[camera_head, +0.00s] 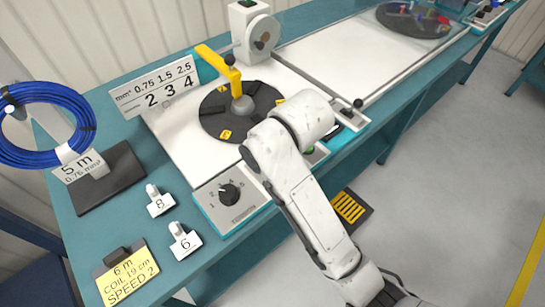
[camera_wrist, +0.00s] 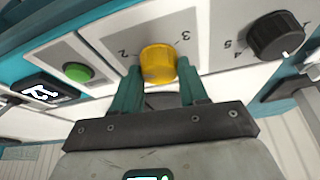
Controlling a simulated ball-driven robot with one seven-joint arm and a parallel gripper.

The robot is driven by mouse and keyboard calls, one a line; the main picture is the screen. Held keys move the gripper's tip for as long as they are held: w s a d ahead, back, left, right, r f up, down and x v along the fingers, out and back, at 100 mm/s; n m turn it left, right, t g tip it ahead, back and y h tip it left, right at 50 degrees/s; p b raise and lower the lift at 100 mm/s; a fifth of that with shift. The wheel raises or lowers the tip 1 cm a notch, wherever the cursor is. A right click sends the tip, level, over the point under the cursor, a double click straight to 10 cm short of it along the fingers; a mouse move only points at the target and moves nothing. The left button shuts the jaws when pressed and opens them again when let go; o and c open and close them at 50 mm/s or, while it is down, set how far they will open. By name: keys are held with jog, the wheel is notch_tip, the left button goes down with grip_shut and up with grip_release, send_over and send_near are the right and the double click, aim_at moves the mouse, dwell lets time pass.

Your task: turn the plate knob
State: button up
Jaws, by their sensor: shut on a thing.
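A yellow knob (camera_wrist: 158,60) sits on a light control panel in the wrist view, with the digits 2 and 3 printed around it. No name for it is readable. My gripper (camera_wrist: 158,72) has its two green fingers on either side of this knob and is shut on it. In the head view my white arm covers the gripper and the yellow knob. The black round plate (camera_head: 215,118) with a yellow crank arm (camera_head: 217,66) lies behind my arm. A sign (camera_head: 157,87) pairs 0.75, 1.5 and 2.5 mm² with 2, 3 and 4.
A green button (camera_wrist: 77,73) and a small display (camera_wrist: 48,90) are on the other side. A blue cable coil (camera_head: 80,118) stands at the left.

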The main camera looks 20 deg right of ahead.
jog(key=shift+r+p, duration=0.1)
jog(key=shift+p, duration=0.25)
